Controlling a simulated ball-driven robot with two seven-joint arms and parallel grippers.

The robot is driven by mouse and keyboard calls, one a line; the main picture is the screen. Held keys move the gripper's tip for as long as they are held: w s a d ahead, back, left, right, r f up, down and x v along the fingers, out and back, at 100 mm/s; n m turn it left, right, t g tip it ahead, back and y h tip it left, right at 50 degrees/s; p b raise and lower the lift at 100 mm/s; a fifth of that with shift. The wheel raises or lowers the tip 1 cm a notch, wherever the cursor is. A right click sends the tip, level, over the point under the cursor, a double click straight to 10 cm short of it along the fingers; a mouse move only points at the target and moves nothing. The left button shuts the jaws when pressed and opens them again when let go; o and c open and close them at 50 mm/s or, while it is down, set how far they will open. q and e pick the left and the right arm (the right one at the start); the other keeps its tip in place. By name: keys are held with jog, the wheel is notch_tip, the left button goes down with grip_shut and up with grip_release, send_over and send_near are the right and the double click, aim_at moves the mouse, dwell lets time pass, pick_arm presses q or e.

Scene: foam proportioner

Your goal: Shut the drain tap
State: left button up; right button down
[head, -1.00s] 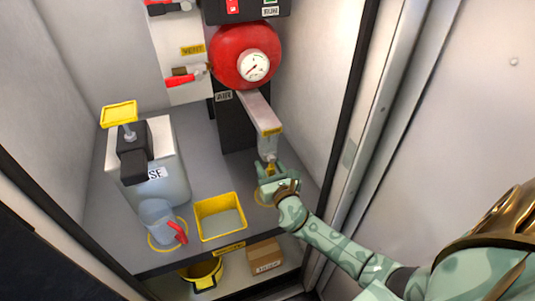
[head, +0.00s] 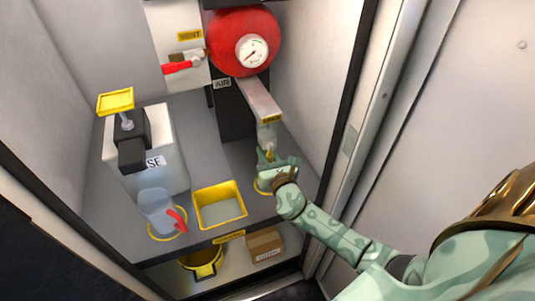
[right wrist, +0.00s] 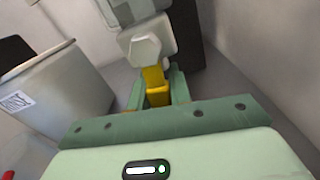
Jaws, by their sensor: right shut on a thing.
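The drain tap is a small yellow lever (head: 269,152) under the clear bowl (head: 267,134), at the end of a grey bracket in the head view. In the right wrist view the yellow lever (right wrist: 155,76) hangs below a pale hexagonal fitting (right wrist: 145,50). My right gripper (head: 268,160) is shut on the lever, with one green finger on each side of it in the right wrist view (right wrist: 157,92). The gripper partly hides the lever in the head view. My left gripper is not in view.
A red tank with a gauge (head: 243,42) stands behind the bracket. A white container (head: 150,165), a clear jug with a red handle (head: 157,210) and a yellow tray (head: 220,206) are on the grey shelf to the left. A cabinet wall (head: 335,80) is close on the right.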

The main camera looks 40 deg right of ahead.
pick_arm(q)
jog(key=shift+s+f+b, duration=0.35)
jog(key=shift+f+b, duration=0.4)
jog(key=shift+b, duration=0.05)
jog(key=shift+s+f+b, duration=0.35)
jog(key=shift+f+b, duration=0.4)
pick_arm(e)
jog(key=shift+w+a+r+m, duration=0.15)
jog(key=shift+a+r+m, duration=0.55)
jog(key=shift+m, duration=2.05)
jog(key=shift+w+a+r+m, duration=0.15)
jog(key=shift+a+r+m, duration=0.55)
jog(key=shift+m, duration=2)
jog(key=shift+w+a+r+m, duration=0.15)
jog(key=shift+a+r+m, duration=0.5)
jog(key=shift+m, duration=2.1)
jog(key=shift+d+r, duration=0.2)
jog(key=c, duration=1.3)
grip_release()
